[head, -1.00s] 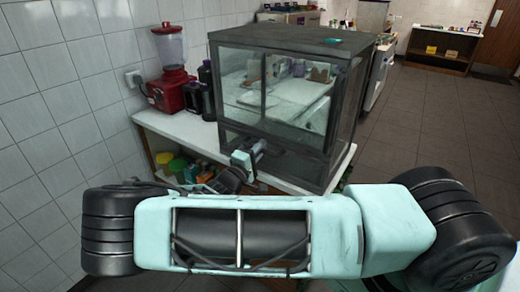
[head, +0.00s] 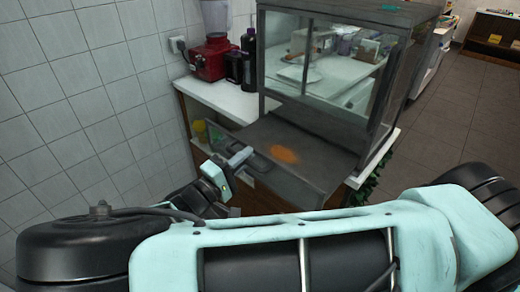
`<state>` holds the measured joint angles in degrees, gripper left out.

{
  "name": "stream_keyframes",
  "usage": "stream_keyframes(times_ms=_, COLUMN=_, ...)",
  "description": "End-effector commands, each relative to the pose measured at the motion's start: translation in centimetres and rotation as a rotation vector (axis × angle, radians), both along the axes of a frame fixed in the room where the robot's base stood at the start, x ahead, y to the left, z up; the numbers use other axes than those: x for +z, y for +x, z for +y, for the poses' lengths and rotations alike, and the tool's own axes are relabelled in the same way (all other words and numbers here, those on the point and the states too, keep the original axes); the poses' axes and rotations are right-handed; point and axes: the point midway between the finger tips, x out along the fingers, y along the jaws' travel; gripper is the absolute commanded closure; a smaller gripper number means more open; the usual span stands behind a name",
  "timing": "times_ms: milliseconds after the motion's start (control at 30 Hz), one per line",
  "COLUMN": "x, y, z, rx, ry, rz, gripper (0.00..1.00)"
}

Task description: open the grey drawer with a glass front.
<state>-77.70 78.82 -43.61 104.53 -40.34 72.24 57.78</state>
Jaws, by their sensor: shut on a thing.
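The grey drawer (head: 285,189) at the bottom of the glass-sided display cabinet is pulled well out toward me. Its front panel faces me, and a blurry orange patch (head: 285,154) shows inside or through it. My gripper (head: 240,159) is at the left part of the drawer's front edge and is shut on the drawer's handle.
The cabinet (head: 352,15) stands on a white counter (head: 215,97). A red blender (head: 211,58) and a dark bottle (head: 249,52) stand left of it. A tiled wall bounds the left side. Floor is free on the right.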

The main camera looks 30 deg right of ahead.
Motion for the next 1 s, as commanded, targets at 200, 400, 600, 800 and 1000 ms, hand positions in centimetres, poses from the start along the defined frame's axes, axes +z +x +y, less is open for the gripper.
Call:
stream_keyframes(times_ms=200, x=-0.15, y=-0.47, z=1.48, rx=0.003, ry=0.004, rz=0.002, gripper=1.00)
stream_keyframes(times_ms=400, x=-0.11, y=-0.51, z=1.58, rx=0.002, ry=0.003, rz=0.001, gripper=1.00)
stream_keyframes(times_ms=600, x=-0.12, y=-0.48, z=1.57, rx=0.003, ry=0.003, rz=0.002, gripper=0.81)
stream_keyframes(times_ms=800, x=-0.06, y=-0.49, z=1.51, rx=0.002, ry=0.002, rz=0.001, gripper=0.81)
stream_keyframes(times_ms=1000, x=-0.07, y=-0.52, z=1.58, rx=0.001, ry=0.001, rz=0.000, gripper=0.81)
